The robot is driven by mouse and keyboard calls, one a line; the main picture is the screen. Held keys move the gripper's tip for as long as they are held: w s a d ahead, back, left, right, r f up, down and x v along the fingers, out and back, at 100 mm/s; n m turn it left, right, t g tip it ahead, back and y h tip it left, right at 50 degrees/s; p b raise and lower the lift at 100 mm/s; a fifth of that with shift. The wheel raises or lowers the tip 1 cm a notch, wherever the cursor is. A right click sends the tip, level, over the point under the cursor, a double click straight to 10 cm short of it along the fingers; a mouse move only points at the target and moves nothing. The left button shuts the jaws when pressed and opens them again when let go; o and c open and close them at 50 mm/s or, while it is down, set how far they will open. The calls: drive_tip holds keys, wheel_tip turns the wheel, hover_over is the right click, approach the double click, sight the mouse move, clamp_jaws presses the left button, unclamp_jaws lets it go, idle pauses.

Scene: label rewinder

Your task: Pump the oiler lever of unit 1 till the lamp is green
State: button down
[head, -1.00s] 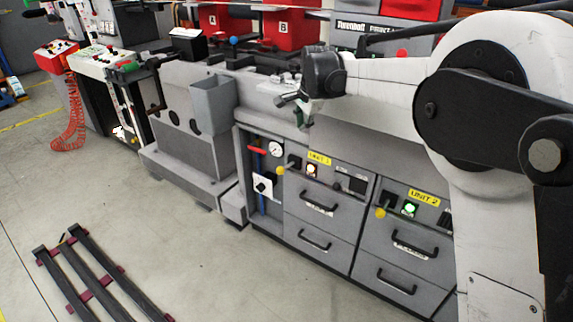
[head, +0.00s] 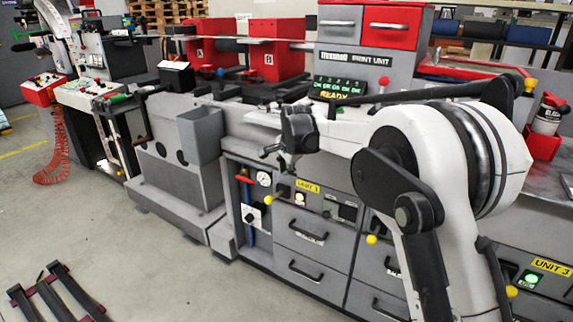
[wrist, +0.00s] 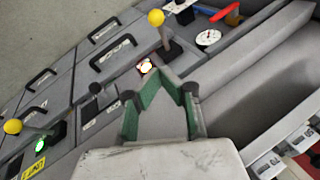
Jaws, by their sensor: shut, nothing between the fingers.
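The unit 1 oiler lever, a short dark lever with a yellow ball knob (head: 267,199), stands on the cabinet front left of the yellow UNIT 1 label (head: 308,187). In the wrist view its knob (wrist: 156,17) is at the top, past the fingers. The unit 1 lamp (head: 300,198) glows whitish with an orange-red tint, not green; it also shows in the wrist view (wrist: 145,67). My gripper (head: 276,154) is shut and empty, above the lever in the head view and apart from it. Its green-padded fingers (wrist: 162,84) show in the wrist view.
Unit 2's yellow knob (head: 371,240) is partly beside my arm; its green lamp (wrist: 40,143) shows in the wrist view. Unit 3's lamp (head: 531,278) is green.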

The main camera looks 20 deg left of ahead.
drive_tip(key=b, duration=0.2)
approach(273, 198)
drive_tip(key=w+f, duration=0.2)
drive_tip(key=w, duration=0.1)
drive_tip(key=shift+s+a+f+b, duration=0.2)
drive_tip(key=shift+a+f, duration=0.05)
drive_tip(key=shift+f, duration=0.3)
drive_tip(key=shift+s+a+f+b, duration=0.2)
drive_tip(key=shift+a+f, duration=0.1)
drive_tip(key=shift+f, duration=0.25)
drive_tip(key=shift+s+a+f+b, duration=0.2)
drive_tip(key=shift+a+f, duration=0.05)
drive_tip(key=shift+f, duration=0.3)
drive_tip(key=shift+d, duration=0.1)
